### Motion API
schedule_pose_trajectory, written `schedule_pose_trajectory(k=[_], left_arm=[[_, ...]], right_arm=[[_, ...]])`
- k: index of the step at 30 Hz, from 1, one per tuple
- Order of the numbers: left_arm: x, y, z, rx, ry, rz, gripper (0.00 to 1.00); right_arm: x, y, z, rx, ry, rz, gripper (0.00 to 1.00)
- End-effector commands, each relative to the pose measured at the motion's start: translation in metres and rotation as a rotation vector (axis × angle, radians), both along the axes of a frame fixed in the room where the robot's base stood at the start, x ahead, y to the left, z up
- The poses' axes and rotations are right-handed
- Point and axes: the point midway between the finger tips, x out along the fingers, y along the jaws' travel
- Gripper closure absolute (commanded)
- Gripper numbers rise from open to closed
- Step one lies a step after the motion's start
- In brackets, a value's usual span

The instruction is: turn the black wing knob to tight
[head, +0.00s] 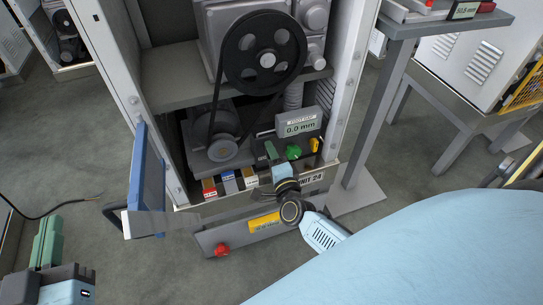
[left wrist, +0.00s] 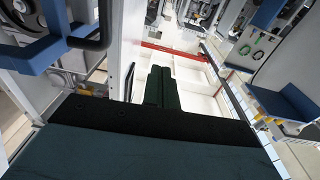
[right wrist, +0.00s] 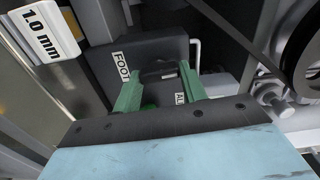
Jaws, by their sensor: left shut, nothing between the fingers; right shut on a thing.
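The black wing knob (right wrist: 158,74) shows as a dark bar between my right gripper's green fingers (right wrist: 160,69) in the right wrist view. The fingers are shut on it, one at each side. Its exact turn is hard to read in the shade. In the head view my right gripper (head: 274,160) reaches into the lower front of the machine and mostly hides the knob. My left gripper (head: 47,233) is at the far left, away from the machine. Its fingers, dark in the left wrist view (left wrist: 158,87), are shut together and empty.
A green knob (head: 293,151) and a yellow one (head: 315,145) stand right of my right gripper. A foot gap display (head: 300,122) is above them. A sign reading 1.0 mm (right wrist: 45,35) shows in the right wrist view. A belt pulley (head: 264,52) and frame posts surround the bay.

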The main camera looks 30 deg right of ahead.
Motion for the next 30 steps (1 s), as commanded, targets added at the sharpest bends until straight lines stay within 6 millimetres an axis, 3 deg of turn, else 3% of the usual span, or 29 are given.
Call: schedule_pose_trajectory(k=[23,24,28,30], left_arm=[[-0.0011,-0.0018,0.0112,-0.021,-0.067,-0.004,1.0],[-0.0011,-0.0018,0.0111,-0.021,-0.067,-0.004,1.0],[-0.0011,-0.0018,0.0111,-0.021,-0.066,-0.004,1.0],[-0.001,-0.0018,0.011,-0.021,-0.066,-0.004,1.0]], right_arm=[[-0.0008,0.0014,-0.0017,0.1,-0.02,0.003,0.81],[-0.0008,0.0014,-0.0017,0.1,-0.02,0.003,0.54],[-0.0006,0.0011,-0.0014,0.099,-0.021,0.002,0.37],[-0.0004,0.0008,-0.0012,0.099,-0.022,0.002,0.36]])
